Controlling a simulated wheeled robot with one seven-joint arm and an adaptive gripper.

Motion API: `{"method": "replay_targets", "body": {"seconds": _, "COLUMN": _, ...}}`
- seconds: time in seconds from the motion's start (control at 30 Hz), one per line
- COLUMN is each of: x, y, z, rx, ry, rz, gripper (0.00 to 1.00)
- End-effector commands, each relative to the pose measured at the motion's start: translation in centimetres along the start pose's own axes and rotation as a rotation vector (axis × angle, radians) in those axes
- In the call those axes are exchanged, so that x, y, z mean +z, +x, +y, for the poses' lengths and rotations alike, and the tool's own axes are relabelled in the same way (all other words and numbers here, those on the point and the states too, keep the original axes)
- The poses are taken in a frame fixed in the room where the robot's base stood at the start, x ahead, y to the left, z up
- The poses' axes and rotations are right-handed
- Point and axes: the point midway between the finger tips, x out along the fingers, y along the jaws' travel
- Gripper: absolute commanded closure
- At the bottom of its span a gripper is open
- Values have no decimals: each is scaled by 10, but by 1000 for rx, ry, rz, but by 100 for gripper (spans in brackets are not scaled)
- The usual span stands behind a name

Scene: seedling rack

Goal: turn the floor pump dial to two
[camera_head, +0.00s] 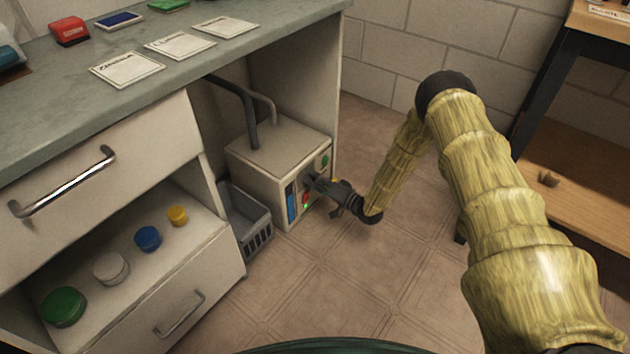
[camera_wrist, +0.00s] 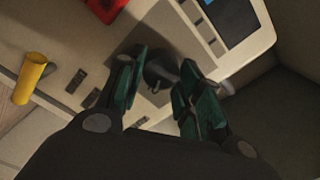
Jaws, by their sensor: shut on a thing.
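The floor pump (camera_head: 285,150) is a cream box with hoses on top, standing on the floor under the counter. Its front panel carries a blue strip, a green part and small red and green spots. My gripper (camera_head: 317,183) reaches the panel from the right. In the wrist view my gripper (camera_wrist: 160,85) has its two green-padded fingers on either side of a dark dial (camera_wrist: 160,68), shut on it. The panel in the wrist view also shows a dark screen (camera_wrist: 233,18), a red part (camera_wrist: 103,8) and a yellow part (camera_wrist: 31,78). The dial's setting cannot be read.
A grey basket (camera_head: 245,218) stands left of the pump. A drawer unit (camera_head: 150,280) with several coloured round lids is at the left, under a counter (camera_head: 70,100). A wooden shelf (camera_head: 590,205) is at the right. The tiled floor (camera_head: 350,280) in front is clear.

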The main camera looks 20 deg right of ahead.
Motion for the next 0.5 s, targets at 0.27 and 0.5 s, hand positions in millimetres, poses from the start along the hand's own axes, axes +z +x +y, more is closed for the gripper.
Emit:
{"method": "replay_targets", "body": {"seconds": 0.27, "x": 0, "y": -1, "z": 1, "rx": 2, "ry": 3, "rz": 0, "gripper": 88}}
{"method": "replay_targets", "body": {"seconds": 0.5, "x": 0, "y": -1, "z": 1, "rx": 2, "ry": 2, "rz": 0, "gripper": 44}}
